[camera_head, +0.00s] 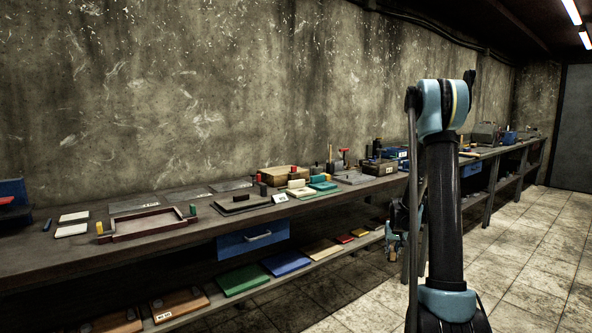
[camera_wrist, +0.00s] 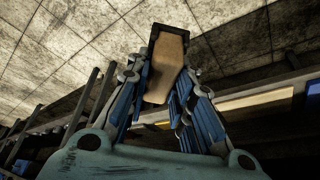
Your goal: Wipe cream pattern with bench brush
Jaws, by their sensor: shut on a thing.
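The cream pattern (camera_head: 301,192) lies on the workbench (camera_head: 160,253) around its middle, next to a teal pattern (camera_head: 323,185). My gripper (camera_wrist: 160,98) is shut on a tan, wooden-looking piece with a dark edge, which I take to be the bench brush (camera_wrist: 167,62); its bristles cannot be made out. In the head view my gripper (camera_head: 393,238) is low in front of the bench, to the right of the cream pattern and well apart from it.
A dark flask with a red-topped piece (camera_head: 263,189) and a small white card (camera_head: 280,198) are left of the cream pattern. A red-brown frame (camera_head: 150,226) lies farther left. A blue drawer (camera_head: 252,238) hangs under the bench. The lower shelf holds coloured boards. The tiled floor at right is clear.

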